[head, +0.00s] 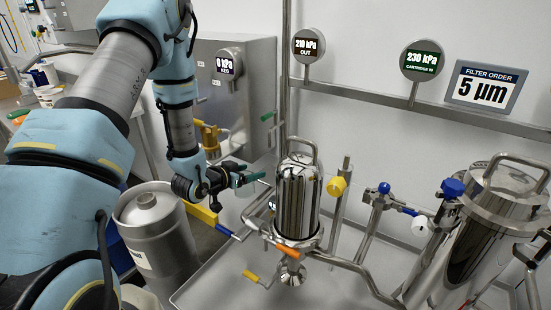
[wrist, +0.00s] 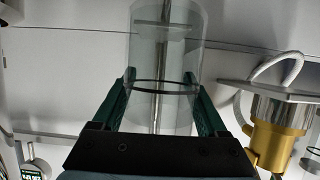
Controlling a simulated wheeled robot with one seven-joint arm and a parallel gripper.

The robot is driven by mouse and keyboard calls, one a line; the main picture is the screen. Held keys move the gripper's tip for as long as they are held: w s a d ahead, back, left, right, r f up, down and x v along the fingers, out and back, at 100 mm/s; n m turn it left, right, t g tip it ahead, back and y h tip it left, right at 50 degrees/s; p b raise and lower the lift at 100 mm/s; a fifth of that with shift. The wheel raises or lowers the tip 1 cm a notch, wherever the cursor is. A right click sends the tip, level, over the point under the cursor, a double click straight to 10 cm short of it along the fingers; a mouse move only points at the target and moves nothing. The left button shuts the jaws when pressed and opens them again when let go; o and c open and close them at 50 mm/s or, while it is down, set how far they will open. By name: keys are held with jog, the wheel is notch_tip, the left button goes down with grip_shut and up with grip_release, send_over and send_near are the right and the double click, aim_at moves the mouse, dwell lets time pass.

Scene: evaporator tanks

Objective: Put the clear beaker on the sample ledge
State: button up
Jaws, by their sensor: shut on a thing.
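The clear beaker (wrist: 165,55) is a transparent cylinder between the two green fingers of my gripper (wrist: 160,103) in the wrist view. The fingers are shut on its sides, near a dark ring around it. A metal rod shows behind or through the beaker. In the head view my gripper (head: 252,177) is held out over the area left of the steel filter housing, above the tray. I cannot tell which surface is the sample ledge.
The steel filter housing (head: 298,200) stands just right of my gripper, with an orange handle (head: 285,249) below. A metal tray (head: 215,283) lies beneath. A steel keg (head: 158,240) stands at left. A yellow valve body (wrist: 275,145) is at right in the wrist view.

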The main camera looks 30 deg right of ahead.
jog(key=w+d, duration=0.1)
jog(key=d, duration=0.2)
jog(key=w+d+p, duration=0.1)
jog(key=w+d, duration=0.1)
jog(key=d, duration=0.1)
jog(key=w+d+p, duration=0.1)
jog(key=w+d, duration=0.1)
jog(key=d, duration=0.1)
jog(key=shift+d+r, duration=0.1)
jog(key=p+x, duration=0.2)
jog(key=x, duration=0.1)
jog(key=shift+w+d, duration=0.2)
jog(key=shift+d, duration=0.15)
jog(key=shift+f, duration=0.25)
jog(key=shift+f, duration=0.15)
jog(key=o, duration=1.3)
